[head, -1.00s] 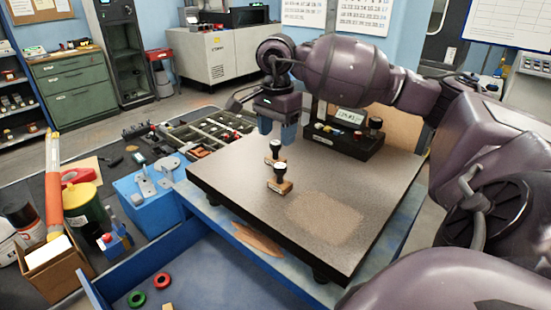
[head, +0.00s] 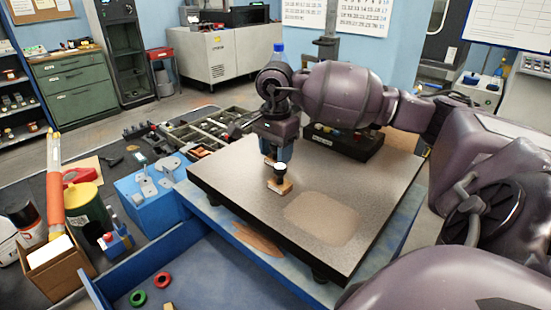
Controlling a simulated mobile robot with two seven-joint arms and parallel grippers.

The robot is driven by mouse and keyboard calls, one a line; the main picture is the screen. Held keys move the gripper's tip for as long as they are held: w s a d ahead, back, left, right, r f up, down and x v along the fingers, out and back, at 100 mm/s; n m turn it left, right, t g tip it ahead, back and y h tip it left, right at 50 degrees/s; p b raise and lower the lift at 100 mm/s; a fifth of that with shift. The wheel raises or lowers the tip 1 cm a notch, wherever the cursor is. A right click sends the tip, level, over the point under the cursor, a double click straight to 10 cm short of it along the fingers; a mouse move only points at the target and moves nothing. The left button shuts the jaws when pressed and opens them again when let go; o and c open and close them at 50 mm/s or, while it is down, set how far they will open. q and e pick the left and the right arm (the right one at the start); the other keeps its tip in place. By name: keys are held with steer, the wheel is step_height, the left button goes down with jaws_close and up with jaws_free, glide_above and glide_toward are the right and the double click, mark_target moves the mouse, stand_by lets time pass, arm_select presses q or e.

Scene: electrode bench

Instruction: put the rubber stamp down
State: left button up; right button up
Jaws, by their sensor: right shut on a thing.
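My right gripper (head: 277,157) is low over the dark speckled plate (head: 235,180). It is shut on the rear rubber stamp, which its blue fingers and the front stamp almost wholly hide. A second stamp (head: 279,183), with a wooden block, pale label and black knob, stands upright on the plate just in front of the fingers. I cannot tell whether the held stamp touches the plate. My left gripper is not in view.
A dark device (head: 345,143) stands at the plate's back edge, partly behind my right arm. A blue fixture (head: 150,187) is left of the plate. A worn, lighter patch (head: 322,218) of the plate is bare. A blue tray (head: 205,285) lies in front.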

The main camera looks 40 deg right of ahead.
steer(key=shift+r, duration=0.1)
step_height(320, 180, up, 20)
steer(key=shift+f, duration=0.2)
stand_by(0.3)
